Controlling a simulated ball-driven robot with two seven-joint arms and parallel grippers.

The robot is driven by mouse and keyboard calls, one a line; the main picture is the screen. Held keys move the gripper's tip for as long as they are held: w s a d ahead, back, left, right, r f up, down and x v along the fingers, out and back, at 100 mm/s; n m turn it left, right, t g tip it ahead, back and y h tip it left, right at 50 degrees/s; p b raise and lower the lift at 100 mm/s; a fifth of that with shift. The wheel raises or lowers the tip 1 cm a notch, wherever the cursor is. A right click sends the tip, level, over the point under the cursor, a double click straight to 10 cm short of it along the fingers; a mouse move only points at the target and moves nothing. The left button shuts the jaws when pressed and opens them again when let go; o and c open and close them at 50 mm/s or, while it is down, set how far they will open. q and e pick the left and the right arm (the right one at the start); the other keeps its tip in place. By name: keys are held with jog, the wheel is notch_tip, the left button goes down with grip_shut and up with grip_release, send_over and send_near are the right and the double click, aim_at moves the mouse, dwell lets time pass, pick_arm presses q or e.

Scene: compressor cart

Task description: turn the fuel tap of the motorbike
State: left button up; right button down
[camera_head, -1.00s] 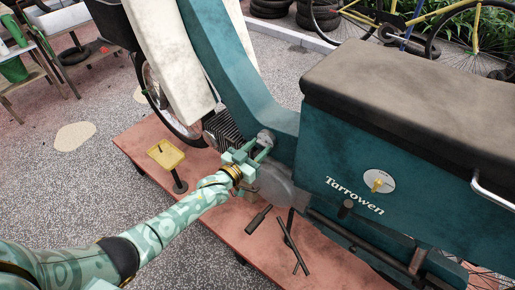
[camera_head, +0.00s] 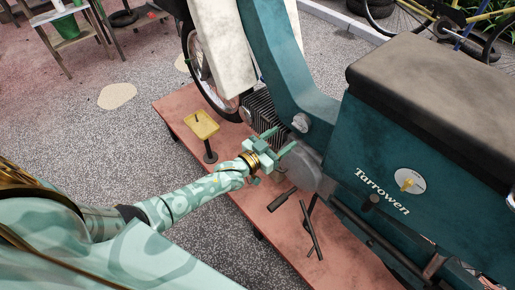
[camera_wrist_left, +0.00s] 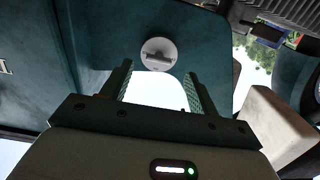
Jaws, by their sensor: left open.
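The teal motorbike (camera_head: 425,140) stands on a reddish platform. A round grey knob (camera_head: 300,122) sits on its lower frame. In the left wrist view it is a pale disc (camera_wrist_left: 158,54) with a dark bar across it, just beyond and between the fingers. A white dial (camera_head: 410,181) with a yellow lever is on the side panel, right of the "Tarrowen" lettering. My left gripper (camera_head: 284,138) is open and empty, below left of the grey knob and apart from it. My right gripper is not in view.
The reddish platform (camera_head: 284,236) carries dark loose bars (camera_head: 311,230) and a yellow-topped pedal or stand (camera_head: 202,124). Engine fins (camera_head: 262,103) and a cream leg shield (camera_head: 222,45) are near the gripper. Open speckled ground lies left.

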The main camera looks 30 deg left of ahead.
pick_arm(q)
jog(key=p+v, duration=0.2)
jog(key=v, duration=0.9)
jog(key=shift+s, duration=0.15)
jog(key=s+a+f+g+y, duration=0.3)
jog(key=s+f+g, duration=0.2)
jog(key=s+f, duration=0.5)
jog(key=s+a+f+g+y, duration=0.2)
jog(key=s+a+f+g, duration=0.3)
jog(key=f, duration=0.9)
jog(key=s+d+f+g, duration=0.2)
jog(key=s, duration=0.8)
jog(key=s+d+f+g, duration=0.2)
jog(key=s+f, duration=0.1)
jog(key=s, duration=0.7)
jog(key=s+d+f+g+y, duration=0.1)
jog(key=s+d+f+g, duration=0.1)
jog(key=s, duration=0.9)
jog(key=shift+f+g, duration=0.4)
